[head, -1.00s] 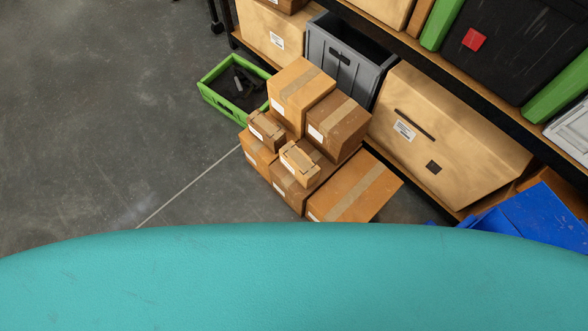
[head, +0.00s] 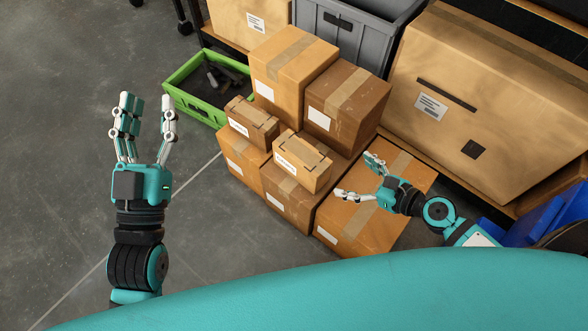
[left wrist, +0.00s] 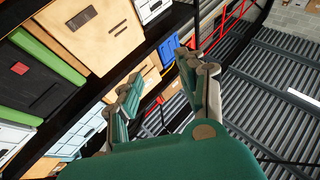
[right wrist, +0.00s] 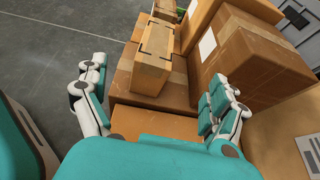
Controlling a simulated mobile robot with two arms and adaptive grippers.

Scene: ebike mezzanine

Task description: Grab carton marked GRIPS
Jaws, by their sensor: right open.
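Two small cartons lie on the stack: one on the left (head: 252,122) and one in front (head: 304,160). Both carry white labels too small to read, so I cannot tell which is marked GRIPS. My right gripper (head: 357,176) is open and empty, just right of the front small carton and apart from it. In the right wrist view that carton (right wrist: 152,58) stands beyond and between the spread fingers (right wrist: 150,92). My left gripper (head: 148,101) is open, raised over bare floor left of the stack. In the left wrist view its fingers (left wrist: 158,75) hold nothing.
Larger cartons (head: 292,62) (head: 345,108) rise behind the small ones, and others (head: 290,200) lie beneath. A green crate (head: 185,98) stands at the left, a grey bin (head: 365,40) behind. A big shelf carton (head: 500,90) and blue bin (head: 530,220) are right. Left floor is clear.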

